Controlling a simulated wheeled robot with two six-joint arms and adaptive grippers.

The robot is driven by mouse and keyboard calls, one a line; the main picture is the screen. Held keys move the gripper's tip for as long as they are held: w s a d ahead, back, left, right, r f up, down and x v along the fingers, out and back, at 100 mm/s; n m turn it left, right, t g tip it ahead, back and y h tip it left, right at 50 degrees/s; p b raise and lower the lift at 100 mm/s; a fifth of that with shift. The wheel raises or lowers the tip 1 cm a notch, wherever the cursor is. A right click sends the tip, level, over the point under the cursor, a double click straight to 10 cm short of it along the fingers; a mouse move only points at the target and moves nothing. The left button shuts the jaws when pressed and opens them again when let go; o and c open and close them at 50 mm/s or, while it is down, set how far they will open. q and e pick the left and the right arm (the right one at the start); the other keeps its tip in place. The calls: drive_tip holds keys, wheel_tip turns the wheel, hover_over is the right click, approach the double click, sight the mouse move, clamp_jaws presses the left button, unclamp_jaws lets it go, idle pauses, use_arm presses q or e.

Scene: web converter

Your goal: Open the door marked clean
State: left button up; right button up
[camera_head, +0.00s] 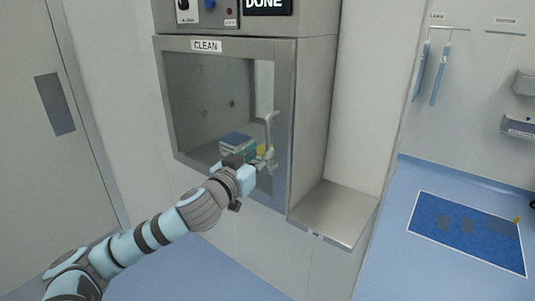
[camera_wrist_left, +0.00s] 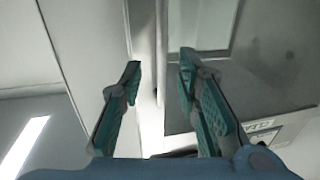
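The door marked CLEAN (camera_head: 284,100) is a grey metal frame with a glass pane, and it looks closed. Its label (camera_head: 206,45) is on the top edge. A pale vertical handle (camera_head: 270,128) is on the door's right side. My left gripper (camera_head: 266,161) is at the lower part of this handle. In the left wrist view my left gripper (camera_wrist_left: 160,75) is open, with its teal-padded fingers apart. The handle bar (camera_wrist_left: 160,45) runs between and beyond the fingers, with gaps at both sides. My right gripper is in neither view.
A stack of blue and green items (camera_head: 236,143) is behind the glass. A control panel with a DONE display (camera_head: 267,4) is above the door. A metal shelf (camera_head: 335,212) juts out at lower right. A blue floor mat (camera_head: 465,228) lies farther right.

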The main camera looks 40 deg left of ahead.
sight(267, 144)
use_arm(q)
drive_tip(key=p+x, duration=0.1)
drive_tip(key=x, duration=0.4)
drive_tip(key=shift+w+a, duration=0.1)
drive_tip(key=shift+w, duration=0.25)
drive_tip(key=shift+s, duration=0.1)
clamp_jaws()
